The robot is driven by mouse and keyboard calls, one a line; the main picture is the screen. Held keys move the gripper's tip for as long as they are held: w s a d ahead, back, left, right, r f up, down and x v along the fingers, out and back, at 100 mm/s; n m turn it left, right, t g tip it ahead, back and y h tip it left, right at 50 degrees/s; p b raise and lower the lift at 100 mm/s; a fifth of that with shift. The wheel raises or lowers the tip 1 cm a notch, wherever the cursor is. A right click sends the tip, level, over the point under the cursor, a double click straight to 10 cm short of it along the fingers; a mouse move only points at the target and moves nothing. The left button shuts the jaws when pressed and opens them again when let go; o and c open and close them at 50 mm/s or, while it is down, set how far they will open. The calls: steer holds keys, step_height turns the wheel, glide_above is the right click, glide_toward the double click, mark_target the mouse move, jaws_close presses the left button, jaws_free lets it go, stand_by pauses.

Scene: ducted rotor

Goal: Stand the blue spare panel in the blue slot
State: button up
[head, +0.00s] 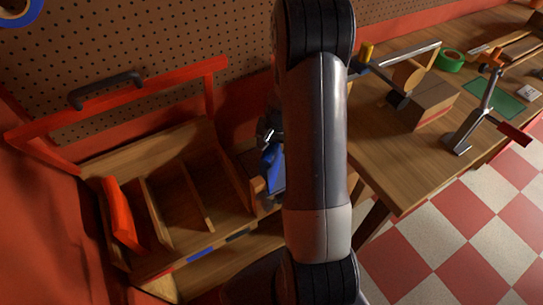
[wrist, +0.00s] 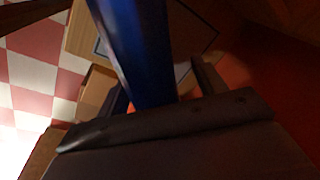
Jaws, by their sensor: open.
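The blue spare panel (head: 272,168) shows just right of the slotted wooden rack, partly hidden behind my arm. In the wrist view the blue panel (wrist: 140,45) extends up between the spread fingers of my open gripper (wrist: 160,84). I cannot tell whether either finger touches it. In the head view my gripper (head: 268,136) is mostly hidden by the arm, at the top of the panel. The blue slot is the middle compartment of the rack, with a blue mark (head: 201,254) on its front edge; it looks empty.
A red panel (head: 120,212) leans in the rack's left compartment. The right compartment, by a dark mark (head: 238,236), looks empty. A red rail with a black handle (head: 106,88) runs above the rack. A workbench (head: 400,150) with clamps and blocks stands right.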

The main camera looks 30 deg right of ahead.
jaws_close()
stand_by(0.6)
